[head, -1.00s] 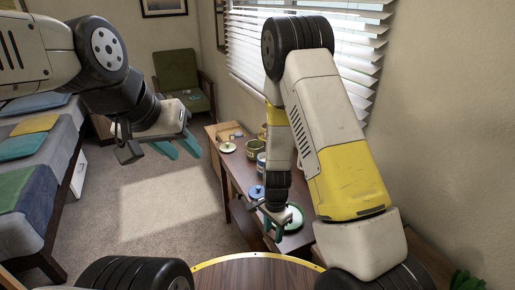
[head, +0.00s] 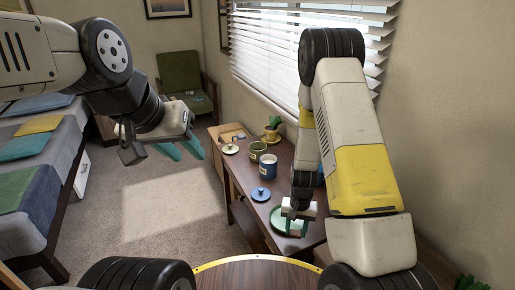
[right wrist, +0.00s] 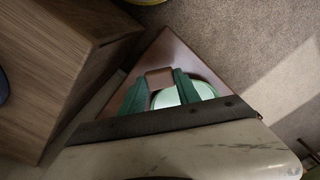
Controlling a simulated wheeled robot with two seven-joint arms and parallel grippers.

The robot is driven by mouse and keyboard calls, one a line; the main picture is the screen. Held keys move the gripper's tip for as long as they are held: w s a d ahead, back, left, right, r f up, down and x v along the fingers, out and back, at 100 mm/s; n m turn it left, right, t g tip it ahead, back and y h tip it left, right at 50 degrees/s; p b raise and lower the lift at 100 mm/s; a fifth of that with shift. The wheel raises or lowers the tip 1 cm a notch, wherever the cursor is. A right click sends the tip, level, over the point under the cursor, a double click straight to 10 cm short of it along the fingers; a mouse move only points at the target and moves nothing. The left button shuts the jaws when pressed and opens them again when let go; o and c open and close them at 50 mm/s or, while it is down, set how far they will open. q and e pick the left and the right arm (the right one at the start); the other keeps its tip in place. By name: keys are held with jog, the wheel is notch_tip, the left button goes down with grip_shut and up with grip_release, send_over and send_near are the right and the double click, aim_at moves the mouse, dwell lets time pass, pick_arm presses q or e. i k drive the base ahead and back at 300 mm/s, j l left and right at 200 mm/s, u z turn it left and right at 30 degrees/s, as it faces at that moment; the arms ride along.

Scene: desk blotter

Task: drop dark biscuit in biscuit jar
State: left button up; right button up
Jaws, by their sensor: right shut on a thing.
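My right gripper (head: 297,226) is low over a green plate (head: 277,216) on the narrow brown side table. In the right wrist view its green fingers (right wrist: 160,82) are shut on a flat brown piece, which looks like the dark biscuit (right wrist: 159,77). The pale green plate (right wrist: 172,97) shows behind the fingers there. An olive jar (head: 258,151) and a blue jar (head: 267,168) stand open further back on the table. I cannot tell which is the biscuit jar. My left gripper (head: 184,151) is open and empty above the floor, left of the table.
A blue lid (head: 260,194) lies between the blue jar and the plate. A pale lid (head: 230,149) lies near the table's far left edge. A plant in a yellow pot (head: 271,133) stands at the back, by a wooden box (head: 230,133). The carpet left of the table is clear.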

aim_at(258, 159)
jog(key=i+j, duration=0.7)
jog(key=j, duration=0.2)
jog(key=i+j+z, duration=0.1)
jog(key=i+j, duration=0.4)
jog(key=j, duration=0.25)
jog(key=i+j+z, duration=0.15)
jog(key=j, duration=0.25)
jog(key=i+j, duration=0.35)
jog(key=j+z, duration=0.05)
